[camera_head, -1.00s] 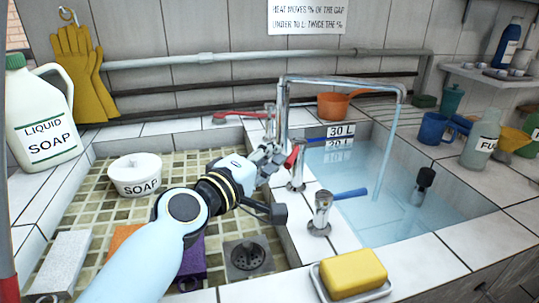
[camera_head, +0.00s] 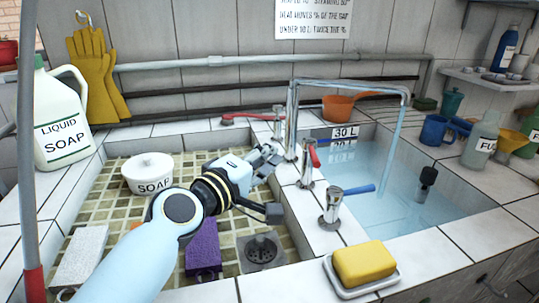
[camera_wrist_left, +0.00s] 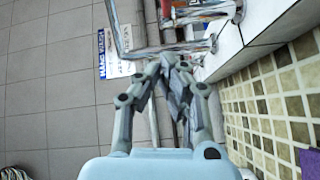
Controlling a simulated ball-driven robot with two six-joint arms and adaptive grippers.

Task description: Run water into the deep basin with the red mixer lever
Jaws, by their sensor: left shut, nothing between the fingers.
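The red mixer lever (camera_head: 314,155) sits on a chrome tap body on the divider between the two basins. A blue lever (camera_head: 358,189) is on another chrome body nearer me. The chrome spout (camera_head: 350,84) reaches over the deep basin (camera_head: 437,228), and a stream of water (camera_head: 390,150) falls from it. The basin holds water near the 30 L plate (camera_head: 344,133). My left gripper (camera_head: 277,155) is shut and empty, just left of the red lever with a small gap. In the left wrist view its fingertips (camera_wrist_left: 176,62) are together near chrome fittings. My right gripper is out of view.
The shallow tiled basin at left holds a soap bowl (camera_head: 148,173), a purple sponge (camera_head: 203,250) and a drain (camera_head: 261,250). A yellow sponge (camera_head: 364,263) lies on the front ledge. A red brush (camera_head: 229,120) and orange scoop (camera_head: 340,108) are behind.

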